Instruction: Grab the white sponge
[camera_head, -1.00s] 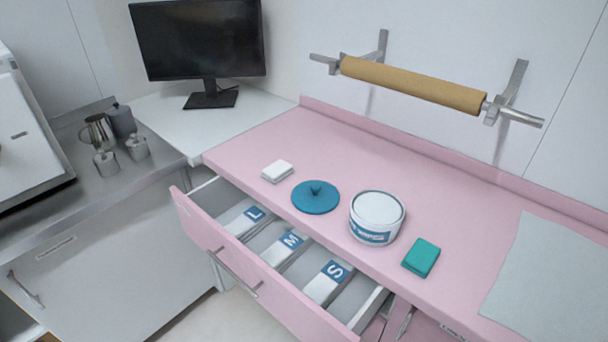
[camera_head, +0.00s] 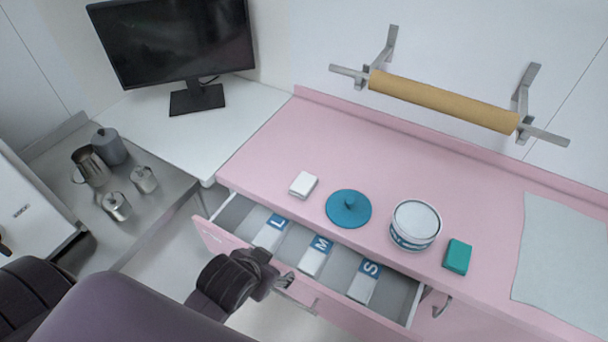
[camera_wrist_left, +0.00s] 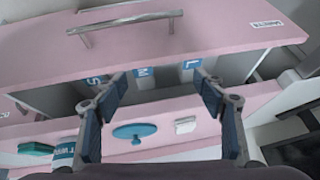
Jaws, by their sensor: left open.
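The white sponge (camera_head: 303,184) lies flat on the pink counter, left of the round blue lid, near the front edge above the open drawer. It also shows in the left wrist view (camera_wrist_left: 185,124), where the picture appears upside down. My left gripper (camera_head: 287,279) is in front of the drawer front, lower than the counter and apart from the sponge. In the left wrist view its two fingers (camera_wrist_left: 166,105) are spread wide with nothing between them. My right gripper is in neither view.
The open drawer (camera_head: 235,214) holds boxes marked L, M and S. A blue lid (camera_head: 348,209), a white tub (camera_head: 415,225) and a green sponge (camera_head: 457,257) stand right of the white sponge. The counter (camera_head: 300,130) behind is clear. A monitor (camera_head: 172,42) stands on the left.

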